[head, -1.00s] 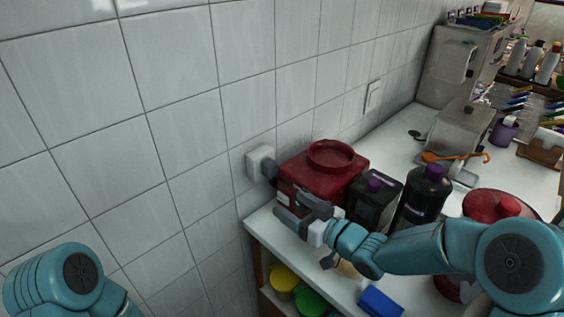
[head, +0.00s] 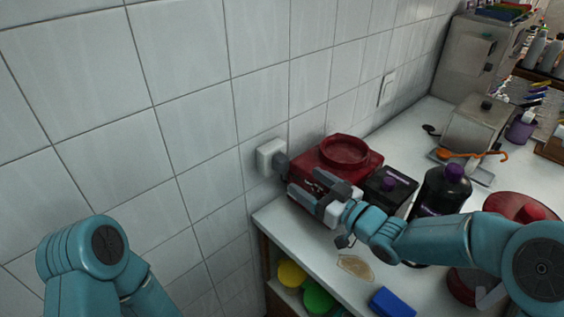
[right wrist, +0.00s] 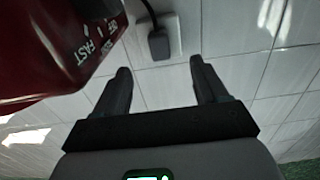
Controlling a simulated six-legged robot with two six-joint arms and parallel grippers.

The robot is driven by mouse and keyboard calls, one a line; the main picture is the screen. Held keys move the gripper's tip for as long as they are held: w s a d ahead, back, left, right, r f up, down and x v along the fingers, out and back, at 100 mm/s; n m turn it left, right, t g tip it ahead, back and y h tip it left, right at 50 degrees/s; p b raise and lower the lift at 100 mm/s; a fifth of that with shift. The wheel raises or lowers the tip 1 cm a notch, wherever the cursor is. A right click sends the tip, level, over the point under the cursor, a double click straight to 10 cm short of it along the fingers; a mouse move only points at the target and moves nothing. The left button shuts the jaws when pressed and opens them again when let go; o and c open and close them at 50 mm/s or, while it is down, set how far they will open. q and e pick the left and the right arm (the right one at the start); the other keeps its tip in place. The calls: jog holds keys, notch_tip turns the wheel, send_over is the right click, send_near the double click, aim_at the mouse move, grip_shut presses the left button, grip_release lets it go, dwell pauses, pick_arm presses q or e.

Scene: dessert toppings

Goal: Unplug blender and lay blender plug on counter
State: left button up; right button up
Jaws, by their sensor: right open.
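The red blender base (head: 343,152) stands on the white counter (head: 272,218) against the tiled wall. Its dark grey plug (head: 281,166) sits in the white wall outlet (head: 267,153). My right gripper (head: 303,181) is open and empty, in front of the base and a short way from the plug. In the right wrist view the plug (right wrist: 158,44) and its black cord show beyond the open fingertips, roughly centred between them, with the outlet (right wrist: 175,36) behind. The base also shows at upper left there, with "FAST" lettering. My left gripper is out of view.
A dark container with a purple knob (head: 390,186) and a dark bottle (head: 440,192) stand right of the base. A blue block (head: 392,303) and a tan piece (head: 355,267) lie near the front edge. Yellow (head: 291,273) and green (head: 318,298) items sit on a shelf below.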

aim_at(286, 167)
jog(key=p+x, duration=0.1)
jog(key=x, duration=0.2)
jog(key=shift+w+a, duration=0.25)
jog(key=shift+a, duration=0.1)
jog(key=x, duration=0.3)
jog(key=shift+w+f+b, duration=0.1)
jog(key=shift+f+b, duration=0.05)
jog(key=shift+b, duration=0.2)
jog(key=shift+w+a, duration=0.5)
jog(key=shift+b, duration=0.4)
dwell(0.4)
